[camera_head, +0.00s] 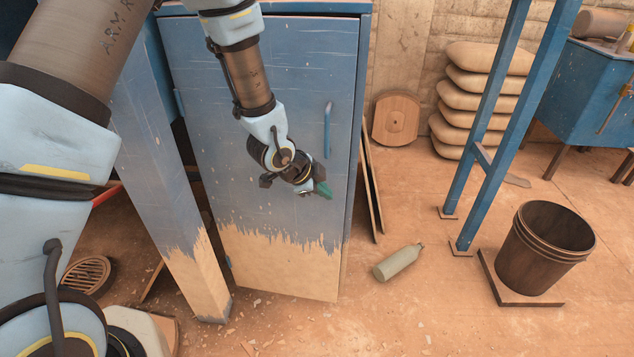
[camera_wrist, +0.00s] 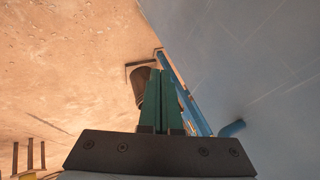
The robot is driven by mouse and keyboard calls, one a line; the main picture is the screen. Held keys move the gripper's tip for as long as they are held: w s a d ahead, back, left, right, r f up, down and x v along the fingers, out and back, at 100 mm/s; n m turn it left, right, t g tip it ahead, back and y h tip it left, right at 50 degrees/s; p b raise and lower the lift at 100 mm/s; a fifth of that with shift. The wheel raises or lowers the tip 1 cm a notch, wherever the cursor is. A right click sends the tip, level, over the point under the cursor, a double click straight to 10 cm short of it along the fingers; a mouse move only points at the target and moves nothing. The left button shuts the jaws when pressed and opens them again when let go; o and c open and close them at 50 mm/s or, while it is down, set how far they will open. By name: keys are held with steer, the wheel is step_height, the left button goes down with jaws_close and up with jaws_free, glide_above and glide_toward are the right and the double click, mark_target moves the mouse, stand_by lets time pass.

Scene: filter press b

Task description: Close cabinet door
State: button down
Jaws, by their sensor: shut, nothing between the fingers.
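The blue cabinet door (camera_head: 290,110) stands upright in the head view, its paint worn to bare tan along the bottom. It looks flush or nearly flush with the cabinet frame (camera_head: 330,7); I cannot tell whether a small gap remains. Its vertical blue handle (camera_head: 327,130) is near the right edge. My gripper (camera_head: 323,189) is in front of the door, below the handle, with its green fingers shut and empty. In the wrist view the fingers (camera_wrist: 166,100) point along the door face (camera_wrist: 255,65), with the handle (camera_wrist: 232,128) at right. Contact with the door cannot be told.
A worn blue post (camera_head: 165,170) stands left of the door. A bottle (camera_head: 398,262) lies on the floor to the right. A dark bucket (camera_head: 545,245) stands farther right, near blue frame legs (camera_head: 490,130). Stacked sacks (camera_head: 480,100) are behind. Floor before the door is mostly clear.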

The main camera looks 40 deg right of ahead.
steer(key=shift+w+d+f+p, duration=0.25)
steer(key=shift+w+d+p, duration=0.15)
steer(key=shift+w+d, duration=0.45)
steer(key=shift+w+d+f+p, duration=0.2)
steer(key=shift+w+d+p, duration=0.15)
steer(key=shift+w+d, duration=0.45)
steer(key=shift+s+d, duration=0.15)
steer(key=shift+s, duration=0.05)
